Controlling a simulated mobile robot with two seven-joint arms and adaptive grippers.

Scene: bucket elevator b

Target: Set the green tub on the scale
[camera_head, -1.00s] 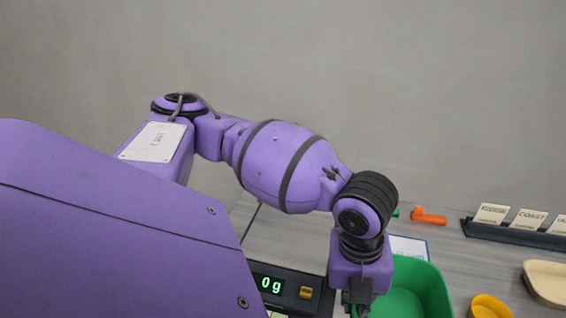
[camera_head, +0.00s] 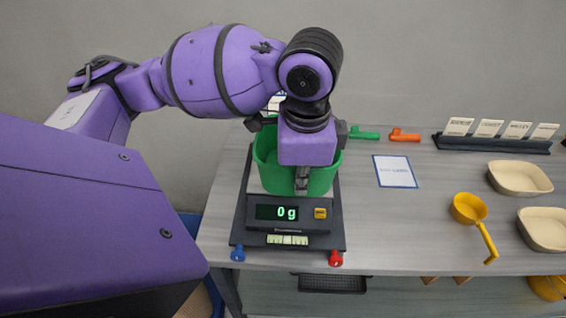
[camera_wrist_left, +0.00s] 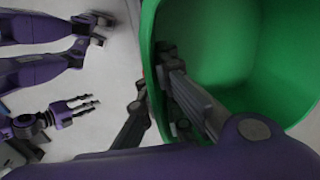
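The green tub (camera_head: 266,168) is upright over the platform of the dark scale (camera_head: 241,226) in the head view. The scale's display (camera_head: 277,213) reads 0 g. My left gripper (camera_head: 302,180) points down at the tub's near wall and is shut on it. In the left wrist view, one finger is inside the tub (camera_wrist_left: 235,50) and the other is outside its wall. The gap under the tub is hidden. A purple gripper with parted, empty fingers, seemingly my right gripper (camera_wrist_left: 85,104), shows at the left of the wrist view.
A blue knob (camera_head: 238,254) and a red knob (camera_head: 336,259) are at the scale's front corners. A bordered card (camera_head: 395,171), a yellow scoop (camera_head: 468,208) and cream trays (camera_head: 520,178) lie to the right. Green and orange pieces (camera_head: 404,135) and a card rack (camera_head: 492,145) are behind.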

